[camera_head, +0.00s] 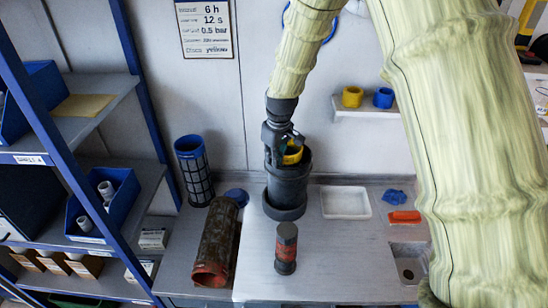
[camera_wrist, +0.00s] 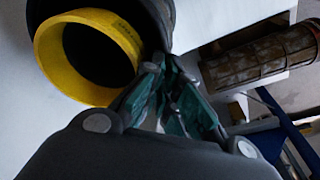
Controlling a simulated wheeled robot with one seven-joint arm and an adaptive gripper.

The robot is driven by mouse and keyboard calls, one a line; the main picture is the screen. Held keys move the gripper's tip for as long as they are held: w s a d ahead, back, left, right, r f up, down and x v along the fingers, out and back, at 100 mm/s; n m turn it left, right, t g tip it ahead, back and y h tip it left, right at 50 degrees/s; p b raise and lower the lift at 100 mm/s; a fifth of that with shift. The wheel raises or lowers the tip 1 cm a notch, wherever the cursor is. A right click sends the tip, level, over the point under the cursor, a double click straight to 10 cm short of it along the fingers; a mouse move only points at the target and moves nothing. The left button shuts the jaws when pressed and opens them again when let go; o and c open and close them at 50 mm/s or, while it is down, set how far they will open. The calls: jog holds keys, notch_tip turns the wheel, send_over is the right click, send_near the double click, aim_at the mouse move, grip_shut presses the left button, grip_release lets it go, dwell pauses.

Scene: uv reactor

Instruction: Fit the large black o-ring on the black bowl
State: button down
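The black bowl (camera_head: 287,187) is a dark, upright cylinder with a wider lower rim, above the middle of the workbench in the head view. A yellow ring (camera_head: 292,155) sits in its top opening; in the wrist view, the yellow ring (camera_wrist: 88,50) lines the bowl's mouth. My gripper (camera_head: 277,146) comes down from above at the bowl's upper left edge. In the wrist view, its fingertips (camera_wrist: 168,62) close in at the bowl's wall (camera_wrist: 160,22) and appear shut on it. I cannot tell whether the bowl touches the bench. I cannot make out a separate large black o-ring.
A black-and-orange cylinder (camera_head: 286,248) stands in front of the bowl. A rusty tube (camera_head: 216,243) lies to its left, with a black mesh cylinder (camera_head: 194,170) behind. A white tray (camera_head: 346,202), blue cloth (camera_head: 394,196) and orange item (camera_head: 404,217) are right. Shelves (camera_head: 75,130) stand left.

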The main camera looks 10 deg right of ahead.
jog(key=c, duration=1.6)
grip_release()
jog(key=shift+o, duration=0.2)
jog(key=shift+r, duration=0.15)
notch_tip(320, 180, up, 12)
jog(key=s, duration=0.1)
jog(key=shift+s+d+f, duration=0.2)
jog(key=shift+s+d, duration=0.1)
jog(key=shift+s, duration=0.05)
jog(key=shift+f, duration=0.1)
